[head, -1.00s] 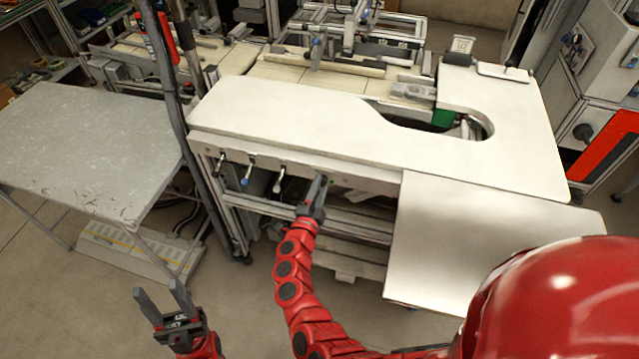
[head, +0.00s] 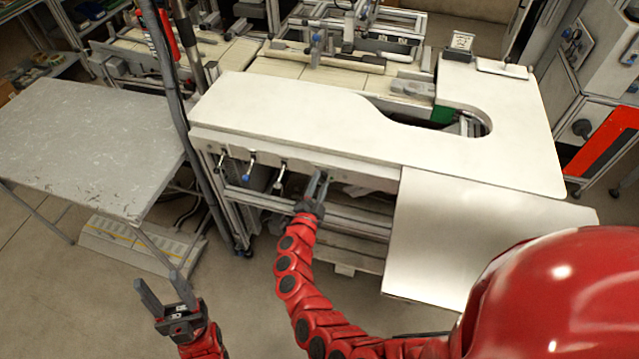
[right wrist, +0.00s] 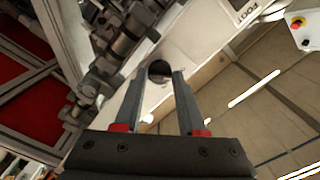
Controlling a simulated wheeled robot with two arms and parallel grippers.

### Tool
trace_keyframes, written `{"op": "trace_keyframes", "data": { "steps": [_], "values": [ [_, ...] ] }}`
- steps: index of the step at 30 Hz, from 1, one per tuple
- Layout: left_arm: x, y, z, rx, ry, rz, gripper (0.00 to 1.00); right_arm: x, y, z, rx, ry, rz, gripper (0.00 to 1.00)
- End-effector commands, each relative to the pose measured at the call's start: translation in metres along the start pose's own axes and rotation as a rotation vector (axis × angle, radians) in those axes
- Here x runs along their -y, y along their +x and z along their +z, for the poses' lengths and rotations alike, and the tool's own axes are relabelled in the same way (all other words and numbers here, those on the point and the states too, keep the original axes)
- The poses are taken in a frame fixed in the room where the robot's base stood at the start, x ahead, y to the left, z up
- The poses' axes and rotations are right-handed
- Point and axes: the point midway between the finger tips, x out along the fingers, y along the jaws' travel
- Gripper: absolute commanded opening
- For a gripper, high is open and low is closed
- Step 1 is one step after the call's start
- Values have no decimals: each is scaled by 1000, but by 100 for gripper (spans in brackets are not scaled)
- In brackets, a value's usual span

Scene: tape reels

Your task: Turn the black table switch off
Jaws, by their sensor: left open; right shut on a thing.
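The black table switch (right wrist: 158,70) shows in the right wrist view as a dark round knob between my right fingertips. It is on the front edge of the white table (head: 290,110). In the head view my right gripper hides it. My right gripper (head: 320,174) reaches up to that edge; its fingers also show in the right wrist view (right wrist: 158,78), shut on the knob. My left gripper (head: 160,282) is open and empty, low at the left, away from the table.
Several small levers (head: 249,168) hang along the front edge, left of my right gripper. A grey table (head: 80,145) stands at the left, beside a dark upright post (head: 172,85). A lower white panel (head: 480,240) is at the right of the front edge.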

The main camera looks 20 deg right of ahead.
Motion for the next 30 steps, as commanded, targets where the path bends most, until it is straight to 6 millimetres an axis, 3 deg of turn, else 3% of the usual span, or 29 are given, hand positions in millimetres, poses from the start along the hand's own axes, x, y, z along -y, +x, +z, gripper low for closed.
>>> {"op": "trace_keyframes", "data": {
  "steps": [1, 5, 17, 23, 30],
  "values": [
    [0, 0, 0, 0, 0, 0, 50, -2, -1, 2, 4, 0, 3, 45],
    [0, 0, 0, 0, 0, 0, 50, -1, -1, 1, 3, 0, 2, 68],
    [0, -2, 0, 0, 0, 0, 50, -1, -6, 1, 1, 3, 0, 70],
    [-1, -12, 2, 0, 0, 0, 50, -4, -38, 3, 4, 5, 3, 70],
    [-2, -30, 5, 0, 0, 0, 50, -5, -103, 5, 7, 2, 4, 70]
  ]
}}
